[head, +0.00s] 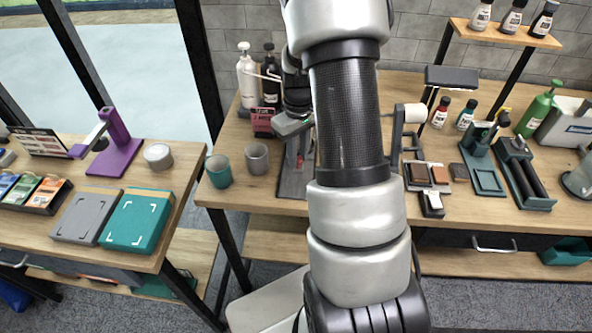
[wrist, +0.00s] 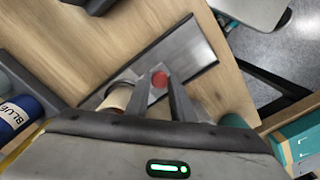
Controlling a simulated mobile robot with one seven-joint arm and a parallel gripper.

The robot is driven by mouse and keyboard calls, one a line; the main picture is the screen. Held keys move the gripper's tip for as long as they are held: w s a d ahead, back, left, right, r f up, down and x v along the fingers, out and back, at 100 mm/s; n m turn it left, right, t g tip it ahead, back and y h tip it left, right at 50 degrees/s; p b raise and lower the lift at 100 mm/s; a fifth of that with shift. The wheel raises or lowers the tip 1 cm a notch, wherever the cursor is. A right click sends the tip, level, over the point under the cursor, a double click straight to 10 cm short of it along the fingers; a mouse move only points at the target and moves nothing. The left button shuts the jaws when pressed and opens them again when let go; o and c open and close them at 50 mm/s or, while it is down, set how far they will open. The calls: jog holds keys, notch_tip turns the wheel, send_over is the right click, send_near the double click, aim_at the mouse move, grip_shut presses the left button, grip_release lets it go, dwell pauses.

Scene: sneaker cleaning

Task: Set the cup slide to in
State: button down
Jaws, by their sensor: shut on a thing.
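A grey flat plate (head: 291,185) lies on the wooden bench beside my arm, and it also shows in the wrist view (wrist: 195,53). A red round knob (wrist: 159,79) sits over this plate, between my fingertips; it looks like the handle of the cup slide. My gripper (wrist: 160,84) is shut on this knob, with one finger on each side. In the head view a small red part (head: 300,160) shows below my wrist. A pale cylinder (wrist: 118,96) stands beside the fingers. My arm hides part of the slide, so its exact position cannot be told.
A teal cup (head: 219,172) and a grey cup (head: 257,159) stand left of the plate. A white pump bottle (head: 247,75) and a dark bottle (head: 271,80) stand behind. A grey stand (head: 397,135) is right of my arm. A second table is at the left, across a gap.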

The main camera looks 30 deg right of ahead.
jog(key=shift+w+d+r, duration=0.1)
jog(key=shift+w+d, duration=0.5)
jog(key=shift+w, duration=0.25)
jog(key=shift+w+d+f, duration=0.1)
jog(key=shift+w+d, duration=0.5)
jog(key=shift+w, duration=0.3)
jog(key=shift+w+d+r, duration=0.1)
jog(key=shift+w+d, duration=0.5)
jog(key=shift+w, duration=0.25)
jog(key=c, duration=1.5)
grip_release()
jog(key=shift+w, duration=0.1)
jog(key=shift+c, duration=0.2)
